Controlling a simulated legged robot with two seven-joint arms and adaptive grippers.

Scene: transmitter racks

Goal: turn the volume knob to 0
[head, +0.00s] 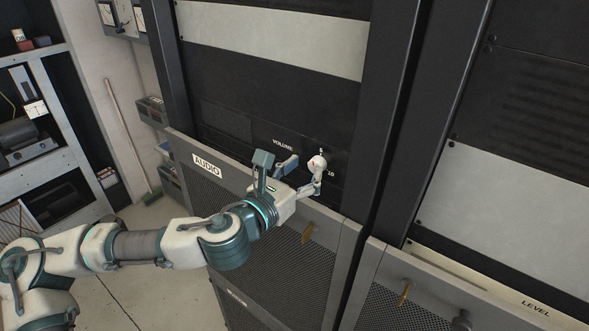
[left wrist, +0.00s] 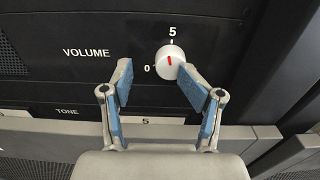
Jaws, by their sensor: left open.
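The white volume knob (head: 317,162) sits on the black panel of the rack, right of the word VOLUME. In the left wrist view the knob (left wrist: 170,59) has a red mark pointing nearly straight up, close to the 5; a 0 is printed at its left. The 10 shows at its lower right in the head view. My left gripper (head: 305,170) is in front of the panel, open. In the left wrist view the left gripper (left wrist: 154,67) has its right fingertip overlapping the knob's lower right edge and its left fingertip clear of it. Contact cannot be told. My right gripper is not in view.
A grey AUDIO panel edge (head: 207,167) juts out below the knob panel, over mesh doors with a brass handle (head: 308,233). A TONE label (left wrist: 67,112) is below VOLUME. Another rack (head: 520,200) stands at the right. Shelves and a broom (head: 128,135) are at the left.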

